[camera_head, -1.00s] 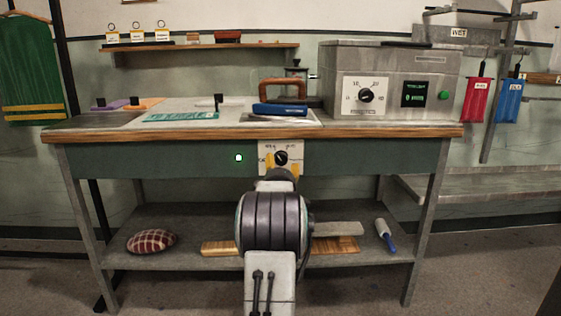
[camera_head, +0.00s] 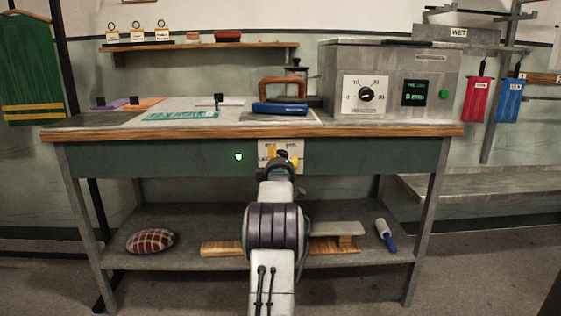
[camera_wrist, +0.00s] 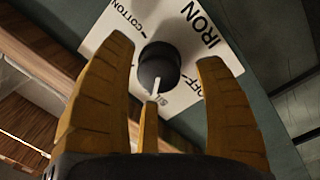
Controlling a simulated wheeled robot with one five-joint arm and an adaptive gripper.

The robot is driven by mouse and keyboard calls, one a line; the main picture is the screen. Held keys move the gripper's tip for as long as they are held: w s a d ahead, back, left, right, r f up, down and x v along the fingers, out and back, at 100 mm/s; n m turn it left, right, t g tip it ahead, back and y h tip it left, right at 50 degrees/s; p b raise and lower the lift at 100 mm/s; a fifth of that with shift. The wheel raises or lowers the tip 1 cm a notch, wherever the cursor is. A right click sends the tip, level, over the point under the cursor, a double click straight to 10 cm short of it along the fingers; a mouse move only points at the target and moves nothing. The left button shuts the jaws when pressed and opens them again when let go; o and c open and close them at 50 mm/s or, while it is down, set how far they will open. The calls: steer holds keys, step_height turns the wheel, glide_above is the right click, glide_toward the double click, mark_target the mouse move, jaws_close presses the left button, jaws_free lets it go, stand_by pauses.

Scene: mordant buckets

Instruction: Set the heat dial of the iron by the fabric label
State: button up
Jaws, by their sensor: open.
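The iron's dial (camera_wrist: 157,62) is a round black knob with a white pointer line, on a white plate (camera_wrist: 100,38) lettered IRON, COTTON and OFF. More lettering is partly hidden by my fingers. The plate (camera_head: 264,147) is on the bench's green front. My gripper (camera_wrist: 164,54) is open, its yellow fingers apart on either side of the knob. A further finger shows below the knob, near the pointer. I cannot tell whether any finger touches it. In the head view my gripper (camera_head: 281,158) covers much of the dial. The blue iron (camera_head: 280,108) with a brown handle stands on the bench. A teal printed cloth (camera_head: 181,115) lies left of it.
The wooden bench edge (camera_head: 180,132) runs just above the plate. A grey box (camera_head: 338,65) with its own dial, a display and a green button stands on the bench's right. A lower shelf (camera_head: 190,222) holds a checked cushion and boards. A small light (camera_head: 238,157) is left of the plate.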

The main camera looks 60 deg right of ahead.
steer(key=shift+w+d, duration=0.2)
steer(key=shift+d, duration=0.15)
steer(key=shift+c, duration=0.2)
steer(key=c, duration=1.1)
steer(key=shift+c, duration=0.2)
